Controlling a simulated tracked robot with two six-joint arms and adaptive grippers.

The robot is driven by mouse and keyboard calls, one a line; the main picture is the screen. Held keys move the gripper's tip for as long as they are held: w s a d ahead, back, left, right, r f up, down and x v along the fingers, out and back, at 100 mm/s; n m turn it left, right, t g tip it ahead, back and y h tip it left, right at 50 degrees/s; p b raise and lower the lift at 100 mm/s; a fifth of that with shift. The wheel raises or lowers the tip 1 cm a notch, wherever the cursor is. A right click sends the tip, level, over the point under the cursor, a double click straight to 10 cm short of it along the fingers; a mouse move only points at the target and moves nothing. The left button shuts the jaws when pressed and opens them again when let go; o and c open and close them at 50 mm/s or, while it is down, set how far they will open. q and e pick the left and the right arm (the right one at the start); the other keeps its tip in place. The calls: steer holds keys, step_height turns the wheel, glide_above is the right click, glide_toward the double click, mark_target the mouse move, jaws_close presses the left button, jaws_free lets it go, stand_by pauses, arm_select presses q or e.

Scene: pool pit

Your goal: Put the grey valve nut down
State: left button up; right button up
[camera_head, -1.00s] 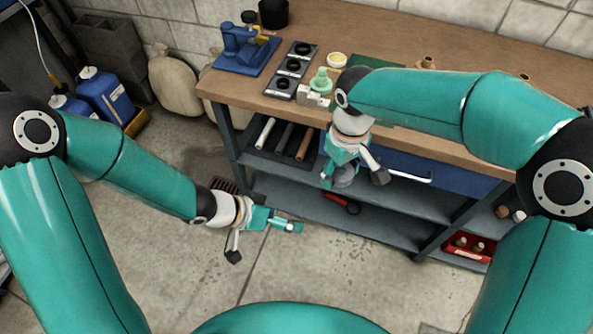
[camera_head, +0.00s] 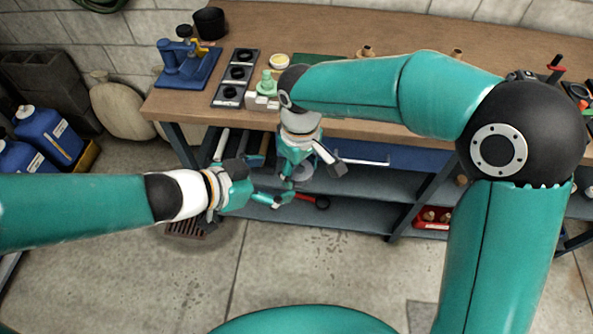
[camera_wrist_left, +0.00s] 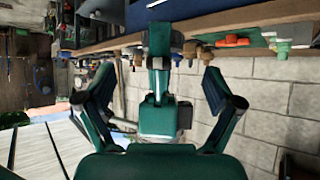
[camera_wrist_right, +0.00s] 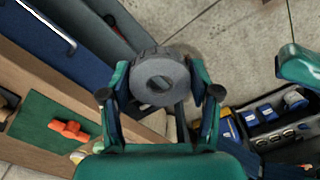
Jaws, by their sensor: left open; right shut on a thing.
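The grey valve nut (camera_wrist_right: 165,69) is a thick ring with a notched outer edge and a hole. My right gripper (camera_wrist_right: 160,97) is shut on it and holds it between the fingers. In the head view the nut (camera_head: 302,170) is partly hidden below my right gripper (camera_head: 310,172), in front of the bench's blue drawer and above floor level. My left gripper (camera_head: 263,184) is open and empty, just left of the right gripper. Its open fingers also show in the left wrist view (camera_wrist_left: 155,85).
The wooden bench top (camera_head: 360,25) carries a blue vise-like fixture (camera_head: 188,62), a tray of black rings (camera_head: 225,96) and a green fitting on a white block (camera_head: 267,84). A drawer handle (camera_head: 366,161) sticks out near my right gripper. A red crate (camera_head: 432,225) stands on the lower shelf.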

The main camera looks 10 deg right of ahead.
mark_target(295, 173)
arm_select(q)
steer(key=x, duration=0.8)
steer(key=shift+c, duration=0.2)
steer(key=shift+s, duration=0.1)
steer(key=c, duration=1.1)
steer(key=shift+c, duration=0.4)
arm_select(e)
steer(key=o, duration=1.3)
